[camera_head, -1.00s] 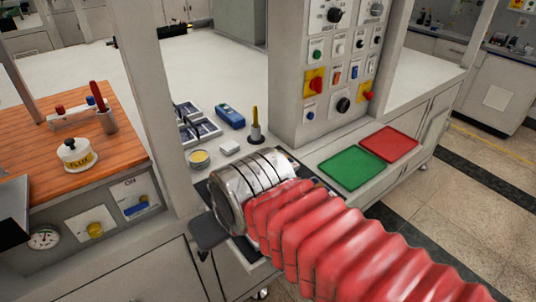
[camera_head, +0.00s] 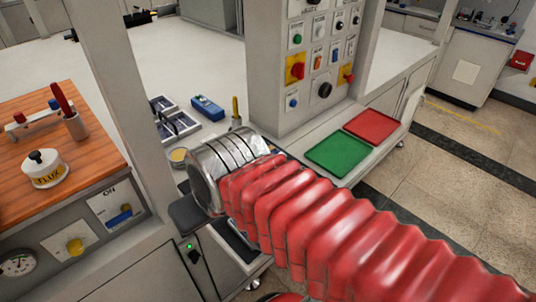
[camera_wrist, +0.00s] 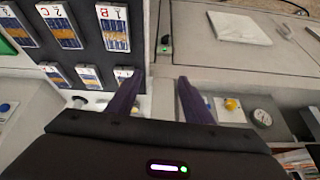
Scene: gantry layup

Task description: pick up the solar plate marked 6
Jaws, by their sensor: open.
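In the wrist view a dark rack holds several small plates with bright frames and blue-and-tan faces. The upper row shows a plate marked 1 B (camera_wrist: 113,27), a plate marked 2 C (camera_wrist: 60,24) and a partly cut-off plate (camera_wrist: 15,27) at the left. The lower row has smaller-looking plates (camera_wrist: 89,77) (camera_wrist: 57,75) whose marks I cannot read, so I cannot tell which one is 6. My gripper (camera_wrist: 159,77) is open and empty. Its left finger overlaps a lower-row plate at the right. In the head view my red-sleeved arm hides the gripper.
A grey post (camera_head: 130,100) stands left of my arm. A wooden bench (camera_head: 95,170) holds a flux pot (camera_head: 45,169).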

